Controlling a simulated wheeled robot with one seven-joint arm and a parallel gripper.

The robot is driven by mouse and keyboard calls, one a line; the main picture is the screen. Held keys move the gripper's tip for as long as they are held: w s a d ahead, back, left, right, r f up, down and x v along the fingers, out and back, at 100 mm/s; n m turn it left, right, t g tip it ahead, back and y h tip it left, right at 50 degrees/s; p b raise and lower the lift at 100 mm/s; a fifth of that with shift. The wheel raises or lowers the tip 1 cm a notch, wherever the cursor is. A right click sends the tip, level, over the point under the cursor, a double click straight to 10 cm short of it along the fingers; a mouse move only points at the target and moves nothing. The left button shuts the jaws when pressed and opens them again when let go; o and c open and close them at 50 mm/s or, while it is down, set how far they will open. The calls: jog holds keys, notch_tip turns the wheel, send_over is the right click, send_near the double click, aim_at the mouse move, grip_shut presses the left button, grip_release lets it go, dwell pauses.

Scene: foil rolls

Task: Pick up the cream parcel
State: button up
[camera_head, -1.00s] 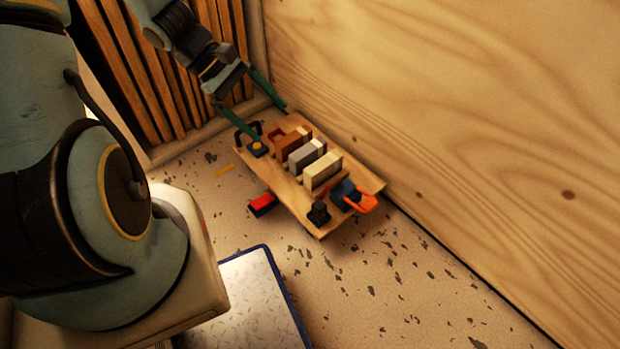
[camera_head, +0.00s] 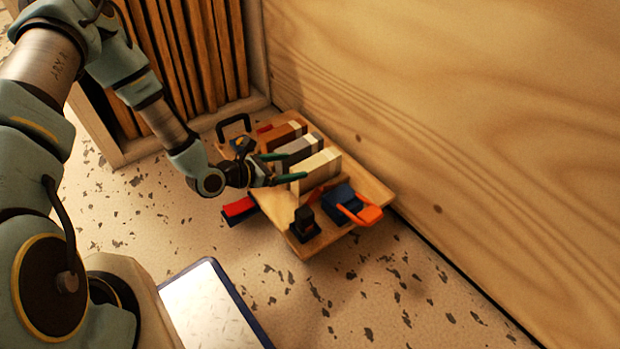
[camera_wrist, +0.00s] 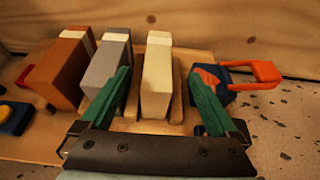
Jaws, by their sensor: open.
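The cream parcel (camera_head: 318,172) is a pale upright block on a wooden board, the last of a row of three. In the wrist view the cream parcel (camera_wrist: 157,82) stands between the two green fingers of my gripper (camera_wrist: 165,98), with a gap on each side. My gripper (camera_head: 289,179) is open at the near end of the parcel and holds nothing. Its left finger lies in front of the grey parcel (camera_wrist: 108,70). The grey parcel (camera_head: 298,149) stands just behind the cream one in the head view.
A brown parcel (camera_head: 281,136) stands beyond the grey one. A blue item with an orange handle (camera_head: 357,208) and a dark block (camera_head: 305,222) sit at the board's near end. A wooden wall (camera_head: 450,120) runs along the right. A red block (camera_head: 238,209) lies left of the board.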

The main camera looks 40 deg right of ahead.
aim_at(313, 162)
jog(key=b+x, duration=0.2)
jog(key=x, duration=0.3)
jog(key=shift+w+d+f, duration=0.1)
jog(key=shift+f, duration=0.05)
jog(key=b+x, duration=0.1)
jog(key=x, duration=0.1)
jog(key=b+x, duration=0.2)
jog(key=shift+d+f, duration=0.25)
jog(key=shift+f, duration=0.15)
jog(key=shift+d, duration=0.25)
jog(key=shift+r, duration=0.1)
jog(key=shift+c, duration=0.3)
grip_shut()
